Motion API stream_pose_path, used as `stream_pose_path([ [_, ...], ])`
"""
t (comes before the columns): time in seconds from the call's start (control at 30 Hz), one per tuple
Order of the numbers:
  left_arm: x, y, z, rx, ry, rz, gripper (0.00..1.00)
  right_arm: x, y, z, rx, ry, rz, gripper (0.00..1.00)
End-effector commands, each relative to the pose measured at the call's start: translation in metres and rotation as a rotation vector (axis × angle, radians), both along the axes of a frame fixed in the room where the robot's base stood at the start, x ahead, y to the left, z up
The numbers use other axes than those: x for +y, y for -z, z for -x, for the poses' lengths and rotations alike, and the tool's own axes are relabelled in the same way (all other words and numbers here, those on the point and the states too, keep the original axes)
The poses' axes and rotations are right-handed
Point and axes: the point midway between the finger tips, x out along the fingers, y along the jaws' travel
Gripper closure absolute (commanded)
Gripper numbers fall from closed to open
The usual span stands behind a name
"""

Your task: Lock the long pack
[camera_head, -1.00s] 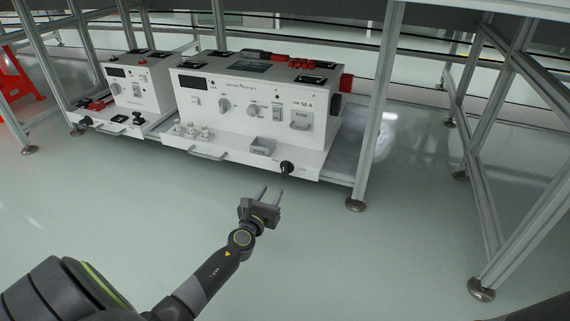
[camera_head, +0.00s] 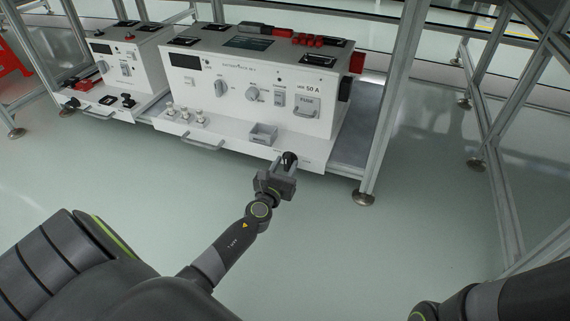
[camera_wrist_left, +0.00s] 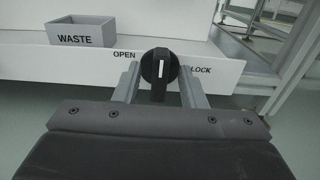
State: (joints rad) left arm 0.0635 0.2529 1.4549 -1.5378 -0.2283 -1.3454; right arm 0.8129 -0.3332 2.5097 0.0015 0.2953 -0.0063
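The long pack (camera_head: 235,112) is a wide white unit with dials, a fuse panel and "50 A" on its front. Its black knob (camera_head: 289,158) sits on the front ledge at the right. In the left wrist view the knob (camera_wrist_left: 161,68) stands between the words OPEN and LOCK, its white line near upright. My left gripper (camera_head: 284,170) is at the knob. In the left wrist view its two fingers (camera_wrist_left: 160,88) are apart, one on each side of the knob, with no clear grip on it. My right gripper is out of view.
A grey WASTE bin (camera_head: 263,134) stands on the ledge left of the knob. A pull handle (camera_head: 203,145) sits farther left. A shorter white pack (camera_head: 125,62) stands at the left. A metal frame post (camera_head: 396,105) rises to the right. The floor in front is clear.

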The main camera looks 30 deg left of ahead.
Motion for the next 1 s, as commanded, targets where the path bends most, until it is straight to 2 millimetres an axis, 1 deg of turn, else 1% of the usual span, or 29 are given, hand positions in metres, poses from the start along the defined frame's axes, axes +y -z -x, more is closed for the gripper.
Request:
stream_pose_path([
  [0.03, 0.0000, 0.0001, 0.0000, 0.000, 0.000, 0.000, 0.63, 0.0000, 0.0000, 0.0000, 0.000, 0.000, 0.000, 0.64],
  [0.3, 0.0000, 0.0000, -0.0001, 0.000, 0.000, 0.000, 0.98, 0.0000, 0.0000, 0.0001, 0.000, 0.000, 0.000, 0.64],
  [0.33, 0.0000, 0.0000, -0.0001, 0.000, 0.000, 0.000, 1.00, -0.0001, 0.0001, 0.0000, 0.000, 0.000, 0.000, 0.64],
  [0.67, -0.0001, -0.0005, -0.0002, 0.007, 0.000, -0.031, 1.00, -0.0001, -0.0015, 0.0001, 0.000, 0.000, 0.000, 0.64],
  [0.87, -0.0009, -0.0013, -0.0005, 0.031, 0.000, -0.128, 1.00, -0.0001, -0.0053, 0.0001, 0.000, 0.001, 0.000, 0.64],
  [1.0, -0.0016, -0.0013, -0.0007, 0.058, 0.000, -0.235, 1.00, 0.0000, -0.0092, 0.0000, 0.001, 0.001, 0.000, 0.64],
])
